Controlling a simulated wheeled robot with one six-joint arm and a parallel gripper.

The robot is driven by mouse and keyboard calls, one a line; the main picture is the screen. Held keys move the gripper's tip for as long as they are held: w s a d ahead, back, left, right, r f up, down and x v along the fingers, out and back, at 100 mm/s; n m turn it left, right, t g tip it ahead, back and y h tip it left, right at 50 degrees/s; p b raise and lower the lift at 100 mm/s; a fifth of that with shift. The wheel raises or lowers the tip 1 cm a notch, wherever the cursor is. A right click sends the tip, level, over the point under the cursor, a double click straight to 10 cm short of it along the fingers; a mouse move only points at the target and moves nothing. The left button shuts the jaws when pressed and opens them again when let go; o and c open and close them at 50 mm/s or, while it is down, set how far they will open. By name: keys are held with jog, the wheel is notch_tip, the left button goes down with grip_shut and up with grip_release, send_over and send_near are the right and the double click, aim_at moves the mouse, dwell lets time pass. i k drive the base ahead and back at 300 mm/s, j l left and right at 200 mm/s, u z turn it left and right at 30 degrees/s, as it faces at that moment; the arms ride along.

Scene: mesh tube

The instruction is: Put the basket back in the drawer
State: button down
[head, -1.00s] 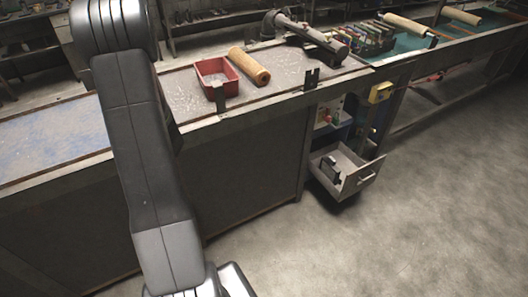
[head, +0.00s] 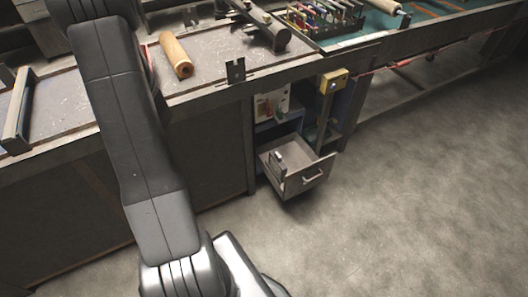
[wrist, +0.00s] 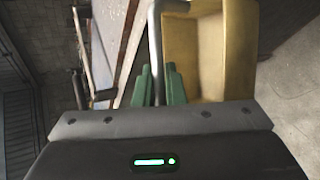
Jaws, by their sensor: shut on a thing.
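In the wrist view, the green fingers of my gripper (wrist: 158,72) are closed around a grey rod-like handle. The handle bends over a yellow-tan open box, which looks like the basket (wrist: 210,50). The basket is right of the fingers, and its lower part is hidden behind my gripper. The head view shows neither my gripper nor the basket. There, the grey drawer (head: 308,180) is pulled open low under the workbench, right of my arm. A small dark and pale object (head: 278,162) is inside it, near its left side.
A wooden roller (head: 176,56) and an upright dark bracket (head: 236,70) are on the workbench. Shelves with small items (head: 272,105) are above the drawer. The floor right of the drawer is clear.

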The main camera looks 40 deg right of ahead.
aim_at(297, 164)
jog(key=l, duration=0.6)
jog(key=k+l+u, duration=0.1)
jog(key=l, duration=1.15)
jog(key=k+l+u, duration=0.1)
jog(key=l, duration=0.5)
jog(key=k+l, duration=0.1)
jog(key=l, duration=0.5)
jog(key=l+u, duration=0.1)
jog(key=l, duration=0.5)
jog(key=k+l, duration=0.15)
jog(key=l, duration=0.45)
jog(key=u, duration=0.05)
